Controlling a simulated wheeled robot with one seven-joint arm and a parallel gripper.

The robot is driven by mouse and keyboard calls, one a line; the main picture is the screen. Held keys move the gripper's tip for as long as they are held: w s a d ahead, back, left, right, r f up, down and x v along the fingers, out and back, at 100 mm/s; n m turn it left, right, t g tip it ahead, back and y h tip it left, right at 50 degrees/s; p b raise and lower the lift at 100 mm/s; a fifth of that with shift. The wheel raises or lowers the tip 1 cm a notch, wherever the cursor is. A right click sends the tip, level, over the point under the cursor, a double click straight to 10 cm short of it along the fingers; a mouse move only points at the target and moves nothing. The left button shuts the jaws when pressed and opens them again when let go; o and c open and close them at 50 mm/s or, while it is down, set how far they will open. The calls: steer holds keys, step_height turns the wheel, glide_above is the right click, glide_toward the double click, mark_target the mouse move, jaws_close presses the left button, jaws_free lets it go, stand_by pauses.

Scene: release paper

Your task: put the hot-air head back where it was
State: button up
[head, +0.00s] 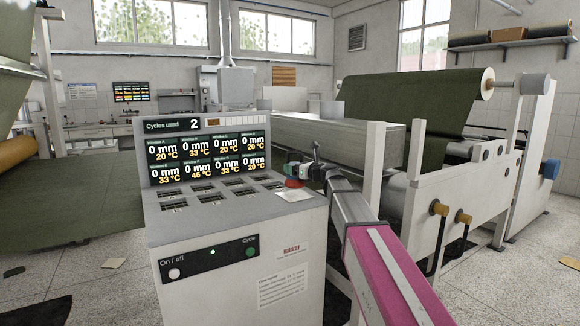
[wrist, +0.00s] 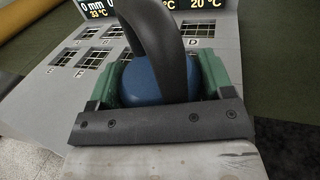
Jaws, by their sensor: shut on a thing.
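My gripper (head: 297,171) is at the right edge of the white test cabinet's top. In the wrist view, its green jaws (wrist: 160,82) stand on both sides of a rounded blue body with a black arched piece. I take this for the hot-air head (wrist: 142,88), held between the jaws; its underside is hidden. In the head view a small red part (head: 293,183) shows just below the jaws. The cabinet (head: 235,215) has two rows of small gridded windows (head: 201,188) on its sloped top; some also show in the wrist view (wrist: 65,57).
A pale flat plate (head: 294,195) lies on the cabinet's right front corner. A display panel (head: 207,150) rises behind the windows. To the right stands a machine with a large green roll (head: 410,95) and white side frames.

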steer(key=shift+f, duration=1.95)
steer(key=shift+f, duration=0.1)
steer(key=o, duration=1.8)
steer(key=shift+s+d, duration=0.2)
steer(key=shift+s, duration=0.05)
steer(key=v, duration=1.1)
steer(key=shift+d, duration=0.15)
steer(key=shift+s, duration=0.1)
